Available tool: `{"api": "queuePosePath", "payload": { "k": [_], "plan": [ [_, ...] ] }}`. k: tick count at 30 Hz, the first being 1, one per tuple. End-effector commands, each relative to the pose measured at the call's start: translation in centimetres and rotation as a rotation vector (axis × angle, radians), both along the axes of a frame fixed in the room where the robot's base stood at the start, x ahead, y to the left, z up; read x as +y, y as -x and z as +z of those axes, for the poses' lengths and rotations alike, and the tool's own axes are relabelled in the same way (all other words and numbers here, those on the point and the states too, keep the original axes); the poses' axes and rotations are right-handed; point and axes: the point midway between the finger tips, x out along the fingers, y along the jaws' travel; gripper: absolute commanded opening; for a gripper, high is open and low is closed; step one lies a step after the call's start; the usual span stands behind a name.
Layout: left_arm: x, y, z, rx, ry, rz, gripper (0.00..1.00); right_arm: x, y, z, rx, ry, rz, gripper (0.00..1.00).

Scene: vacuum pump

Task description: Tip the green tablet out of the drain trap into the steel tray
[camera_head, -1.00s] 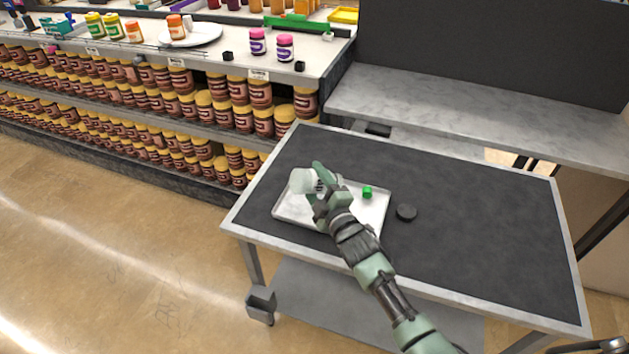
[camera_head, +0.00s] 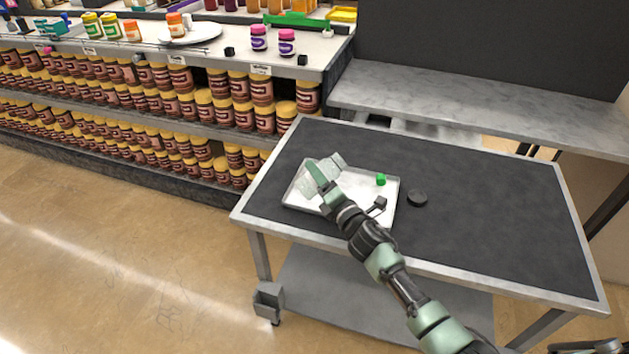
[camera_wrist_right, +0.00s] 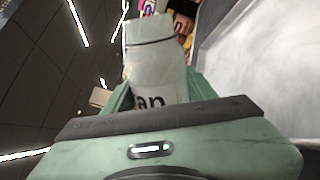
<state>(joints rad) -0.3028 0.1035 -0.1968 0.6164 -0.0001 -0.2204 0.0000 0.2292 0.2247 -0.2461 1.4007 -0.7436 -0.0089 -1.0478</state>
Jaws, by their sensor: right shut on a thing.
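The green tablet (camera_head: 381,180) lies in the steel tray (camera_head: 393,212), near its back right corner. The tray sits on the dark-topped cart. My right gripper (camera_head: 326,172) is shut on the drain trap (camera_head: 337,161), a pale cylindrical cup, and holds it over the left back part of the tray. The trap also shows in the right wrist view (camera_wrist_right: 155,65), with dark lettering on it between the fingers. Its inside is hidden in both views. In the head view the trap is tilted, and my fingers cover part of it.
A black round cap (camera_head: 418,198) lies on the cart top (camera_head: 490,220), just right of the tray. The cart's right side is clear. A grey bench (camera_head: 480,110) stands behind it. Shelves with jars (camera_head: 225,105) stand at the back left.

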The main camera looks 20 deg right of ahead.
Motion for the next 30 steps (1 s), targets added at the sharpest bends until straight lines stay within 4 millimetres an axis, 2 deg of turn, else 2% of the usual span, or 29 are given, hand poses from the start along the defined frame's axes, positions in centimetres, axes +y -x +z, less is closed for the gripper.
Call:
{"api": "queuePosePath", "payload": {
  "k": [1, 3, 6, 13, 19, 30],
  "plan": [
    [-0.7, 0.0, -1.1, 0.000, 0.008, 0.002, 0.81, -0.2, -0.1, -0.6, -0.029, 0.132, 0.001, 0.05],
    [-1.7, -0.1, -1.9, -0.002, 0.020, 0.005, 0.81, -0.5, -0.1, -1.0, -0.071, 0.357, 0.000, 0.05],
    [-3.1, -0.3, -2.0, -0.005, 0.037, 0.006, 0.81, -1.6, -0.4, -0.6, -0.112, 0.561, 0.000, 0.05],
    [-2.6, -0.5, -2.7, -0.009, 0.031, 0.002, 0.81, -3.7, -0.7, -0.3, -0.179, 0.911, -0.001, 0.05],
    [-2.0, -0.5, -2.8, -0.008, 0.024, 0.003, 0.81, -4.5, -0.9, -0.2, -0.204, 1.048, -0.002, 0.05],
    [-1.9, -0.5, -2.8, -0.007, 0.024, 0.005, 0.81, -4.5, -0.9, -0.2, -0.207, 1.063, -0.002, 0.05]
  ]
}}
